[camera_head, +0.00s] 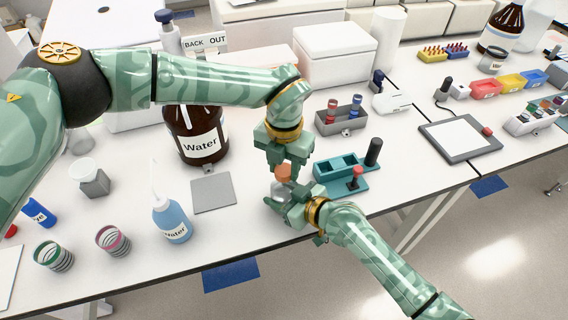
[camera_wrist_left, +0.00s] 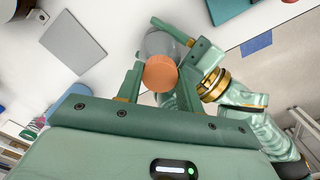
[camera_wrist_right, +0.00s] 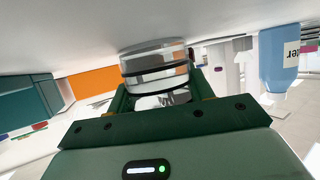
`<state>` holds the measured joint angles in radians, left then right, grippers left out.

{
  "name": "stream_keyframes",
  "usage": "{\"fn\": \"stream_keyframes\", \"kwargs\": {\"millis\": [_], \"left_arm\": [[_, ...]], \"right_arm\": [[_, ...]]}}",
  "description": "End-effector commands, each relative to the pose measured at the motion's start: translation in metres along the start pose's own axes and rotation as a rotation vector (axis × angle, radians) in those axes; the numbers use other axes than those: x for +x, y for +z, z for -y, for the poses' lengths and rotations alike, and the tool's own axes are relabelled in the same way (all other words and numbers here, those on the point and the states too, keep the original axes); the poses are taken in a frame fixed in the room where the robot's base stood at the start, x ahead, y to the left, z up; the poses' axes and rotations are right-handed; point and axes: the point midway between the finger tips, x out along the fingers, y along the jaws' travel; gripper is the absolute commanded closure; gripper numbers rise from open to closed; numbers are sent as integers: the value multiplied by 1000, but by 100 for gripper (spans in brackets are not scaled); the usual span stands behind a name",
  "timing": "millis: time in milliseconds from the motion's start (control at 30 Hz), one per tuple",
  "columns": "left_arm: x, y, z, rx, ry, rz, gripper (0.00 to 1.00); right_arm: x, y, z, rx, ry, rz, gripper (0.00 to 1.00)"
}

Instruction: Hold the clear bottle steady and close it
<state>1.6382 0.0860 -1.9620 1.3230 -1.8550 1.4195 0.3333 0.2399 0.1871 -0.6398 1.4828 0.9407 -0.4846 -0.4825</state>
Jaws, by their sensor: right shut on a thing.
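The clear bottle (camera_head: 279,188) is near the table's front edge, and my right gripper (camera_head: 288,197) is shut on it. In the right wrist view the bottle (camera_wrist_right: 155,62) sits between the fingers. An orange cap (camera_head: 283,171) is at the top of the bottle; I cannot tell whether it is seated or tight. My left gripper (camera_head: 285,162) points down from above, with its fingers on either side of the cap. In the left wrist view the cap (camera_wrist_left: 160,74) lies between the open fingers, with the clear bottle (camera_wrist_left: 165,45) partly hidden beyond it.
A teal rack (camera_head: 340,170) stands close on the right. A grey square plate (camera_head: 213,193) lies to the left, beside a blue wash bottle (camera_head: 171,220) and a brown water bottle (camera_head: 197,135). A grey tube holder (camera_head: 340,120) stands behind. The table's front edge is close.

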Motion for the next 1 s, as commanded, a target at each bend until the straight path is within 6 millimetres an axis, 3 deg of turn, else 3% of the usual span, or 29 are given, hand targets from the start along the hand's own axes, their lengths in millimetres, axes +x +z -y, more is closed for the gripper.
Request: {"fn": "stream_keyframes", "kwargs": {"millis": [333,367,433,767,1000], "left_arm": [[0,0,0,13,0,0,91],[0,0,0,13,0,0,58],[0,0,0,13,0,0,39],[-3,0,0,13,0,1,38],[-38,1,-1,13,1,4,38]], "right_arm": [[0,0,0,0,0,-1,100],[0,0,0,0,0,-1,100],[0,0,0,0,0,-1,100],[0,0,0,0,0,-1,100],[0,0,0,0,0,0,100]]}}
